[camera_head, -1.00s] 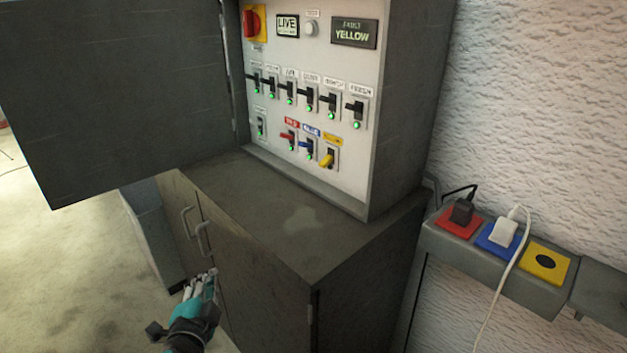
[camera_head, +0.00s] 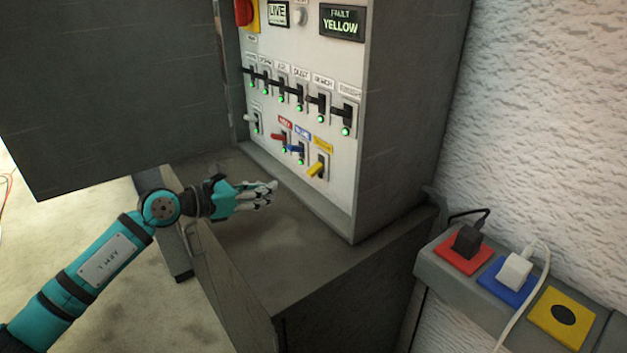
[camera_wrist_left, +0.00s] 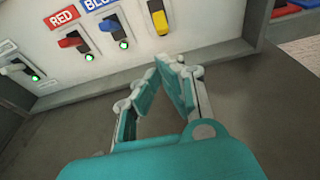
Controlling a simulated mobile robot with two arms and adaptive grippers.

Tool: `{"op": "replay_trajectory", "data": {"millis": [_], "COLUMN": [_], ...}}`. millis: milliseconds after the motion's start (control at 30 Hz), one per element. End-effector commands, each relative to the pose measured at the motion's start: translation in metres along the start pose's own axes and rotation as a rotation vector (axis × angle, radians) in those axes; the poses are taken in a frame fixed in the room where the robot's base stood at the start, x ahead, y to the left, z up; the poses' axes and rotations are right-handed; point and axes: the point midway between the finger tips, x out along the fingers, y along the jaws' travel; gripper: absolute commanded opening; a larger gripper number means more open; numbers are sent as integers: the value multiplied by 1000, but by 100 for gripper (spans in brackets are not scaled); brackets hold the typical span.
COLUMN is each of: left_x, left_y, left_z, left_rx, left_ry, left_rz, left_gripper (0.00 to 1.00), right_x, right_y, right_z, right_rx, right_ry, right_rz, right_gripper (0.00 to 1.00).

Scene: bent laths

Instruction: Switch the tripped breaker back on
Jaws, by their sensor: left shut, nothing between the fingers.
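The yellow breaker lever (camera_head: 317,168) is at the right end of the lower row on the panel and points down. I see no green light under it, while the red (camera_head: 279,136) and blue (camera_head: 296,149) breakers beside it have green lights. The yellow lever also shows at the top of the left wrist view (camera_wrist_left: 159,19). A display (camera_head: 342,22) reads "FAULT YELLOW". My left gripper (camera_head: 270,190) is shut and empty, over the cabinet top in front of the panel, apart from the lever and lower than it. My right gripper is not in view.
The open cabinet door (camera_head: 110,90) stands left of the panel, above my left arm. Several black levers (camera_head: 299,90) with green lights form the upper row. The cabinet top (camera_head: 300,255) is clear. Red, blue and yellow sockets (camera_head: 562,314) are at the right.

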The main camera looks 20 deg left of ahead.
Motion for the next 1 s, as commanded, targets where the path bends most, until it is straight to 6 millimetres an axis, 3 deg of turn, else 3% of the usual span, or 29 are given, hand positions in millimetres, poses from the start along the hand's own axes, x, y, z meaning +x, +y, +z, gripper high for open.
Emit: {"op": "replay_trajectory", "data": {"millis": [333, 800, 1000], "left_x": [6, 82, 99], "left_y": [-1, -1, -1], "left_z": [1, 3, 1], "left_rx": [-6, -7, -6], "left_ry": [-3, -5, -3], "left_rz": [-2, -2, -2], "left_gripper": [0, 0, 0], "right_x": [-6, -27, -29], "right_y": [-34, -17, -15], "right_z": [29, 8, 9], "right_rx": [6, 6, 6], "right_ry": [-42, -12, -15], "right_rz": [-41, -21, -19], "right_gripper": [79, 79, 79]}}
